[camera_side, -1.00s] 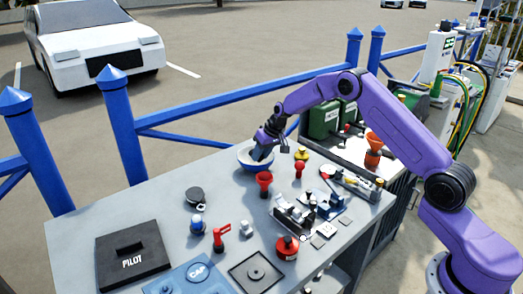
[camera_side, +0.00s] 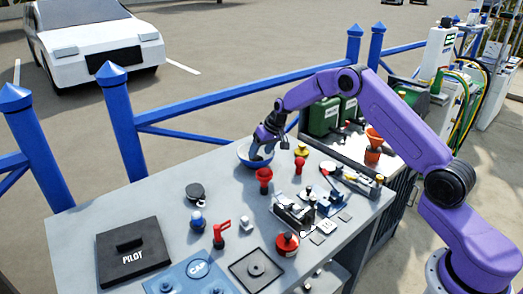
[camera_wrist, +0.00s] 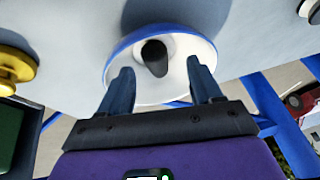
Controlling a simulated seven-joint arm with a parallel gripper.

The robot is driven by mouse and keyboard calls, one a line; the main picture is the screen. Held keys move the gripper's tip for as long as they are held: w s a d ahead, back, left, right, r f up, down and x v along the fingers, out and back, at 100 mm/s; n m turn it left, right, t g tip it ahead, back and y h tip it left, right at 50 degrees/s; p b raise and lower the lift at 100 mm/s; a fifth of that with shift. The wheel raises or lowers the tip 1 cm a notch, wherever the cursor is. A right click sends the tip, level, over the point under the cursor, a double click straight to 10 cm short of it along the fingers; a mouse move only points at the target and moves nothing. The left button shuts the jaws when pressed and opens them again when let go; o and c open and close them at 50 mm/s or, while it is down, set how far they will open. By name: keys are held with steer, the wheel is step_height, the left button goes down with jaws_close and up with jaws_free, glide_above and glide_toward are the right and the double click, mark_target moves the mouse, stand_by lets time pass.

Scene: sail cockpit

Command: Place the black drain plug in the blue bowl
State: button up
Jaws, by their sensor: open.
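The blue bowl (camera_side: 243,159), white inside, stands at the far edge of the grey bench in the side view. It also shows in the wrist view (camera_wrist: 120,91). A black plug-like piece (camera_wrist: 155,58) lies inside the bowl in the wrist view, between the lines of my fingers and apart from both. My gripper (camera_wrist: 160,80) is open and empty, its two fingertips over the near part of the bowl. In the side view my gripper (camera_side: 262,150) is at the bowl and hides part of its inside, including the black piece.
Metal parts (camera_side: 293,213) crowd the right. A black PILOT box (camera_side: 132,255) sits front left.

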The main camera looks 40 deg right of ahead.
step_height(320, 180, up, 7)
stand_by(0.5)
steer(key=s+a+r+n+g, duration=0.1)
steer(key=s+a+r+n, duration=0.2)
steer(key=s+a, duration=0.55)
steer(key=s+a+r+n+g, duration=0.15)
steer(key=s+a+r, duration=0.25)
steer(key=s+a, duration=0.4)
steer(key=s+a+r+n+g, duration=0.15)
steer(key=s+n, duration=0.25)
steer(key=s, duration=1.3)
steer(key=s+d+n, duration=0.2)
steer(key=s+d, duration=0.2)
steer(key=s, duration=0.5)
steer(key=s+d+f+n+h, duration=0.1)
steer(key=s+d, duration=0.3)
steer(key=s, duration=0.5)
steer(key=shift+s+f+n, duration=0.15)
steer(key=shift+s+n, duration=0.1)
steer(key=shift+n, duration=0.6)
